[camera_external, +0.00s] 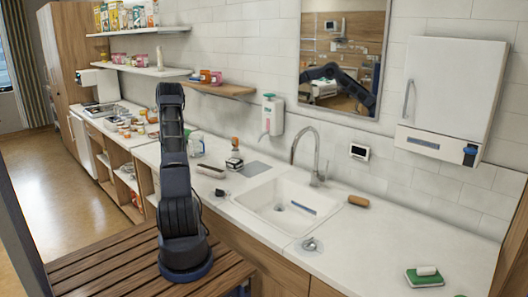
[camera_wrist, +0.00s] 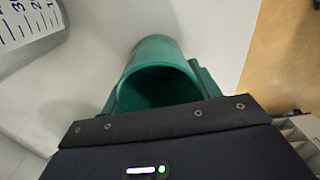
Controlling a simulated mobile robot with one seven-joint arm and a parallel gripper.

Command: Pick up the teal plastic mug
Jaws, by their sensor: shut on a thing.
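The teal plastic mug (camera_wrist: 160,58) shows in the wrist view, its round open mouth facing the camera, directly in front of my gripper (camera_wrist: 160,112). My gripper is shut on the mug; the exact contact of the fingers is partly hidden by the dark gripper body. The mug is against the white counter surface in the picture, and I cannot tell whether it is lifted clear. In the external view my arm reaches away over the counter and hides the gripper, and I cannot make out the mug there.
A white container with printed number marks (camera_wrist: 28,22) stands close at the mug's left in the wrist view. The counter edge and tan floor (camera_wrist: 286,55) lie at the right. In the external view, a sink (camera_external: 262,208) and a soap dispenser (camera_external: 272,116) are right of my arm.

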